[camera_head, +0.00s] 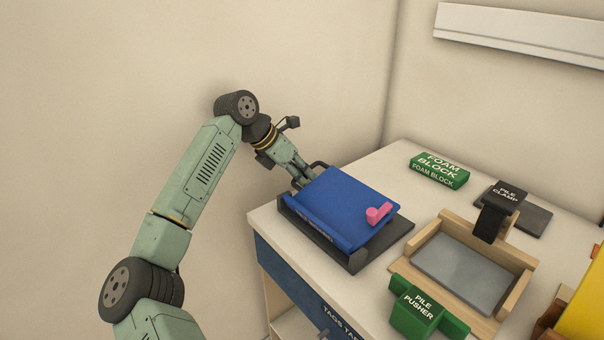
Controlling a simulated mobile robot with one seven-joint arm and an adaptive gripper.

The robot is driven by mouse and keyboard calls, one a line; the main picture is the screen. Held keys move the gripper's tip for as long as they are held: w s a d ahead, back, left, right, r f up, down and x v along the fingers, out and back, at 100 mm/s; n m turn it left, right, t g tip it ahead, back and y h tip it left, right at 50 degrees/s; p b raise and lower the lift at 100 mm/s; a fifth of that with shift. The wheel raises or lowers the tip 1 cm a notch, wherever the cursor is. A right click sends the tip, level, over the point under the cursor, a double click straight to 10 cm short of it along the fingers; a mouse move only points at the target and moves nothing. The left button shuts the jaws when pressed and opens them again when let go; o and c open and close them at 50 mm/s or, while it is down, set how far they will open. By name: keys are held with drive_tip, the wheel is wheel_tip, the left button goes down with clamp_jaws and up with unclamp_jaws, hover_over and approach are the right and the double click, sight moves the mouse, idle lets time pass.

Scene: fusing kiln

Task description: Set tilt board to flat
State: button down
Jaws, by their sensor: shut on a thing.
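The blue tilt board (345,205) stands on a dark base (386,246) at the left end of the table. It looks tilted, with its far edge raised above the base and a lip along its near-left edge. A pink piece (378,214) lies on the board near its right side. My gripper (306,181) is at the board's far-left edge, shut on the dark handle (320,165) there. The fingertips and part of the handle are hard to make out, and the exact angle of the board cannot be told.
A green foam block (438,170) and a pile clamp (507,192) stand at the back right. A wooden tray (516,291) with a grey plate and a green pile pusher (418,310) are right of the board. Walls (300,60) close in behind.

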drive_tip(key=c, duration=1.7)
unclamp_jaws()
drive_tip(key=v, duration=1.2)
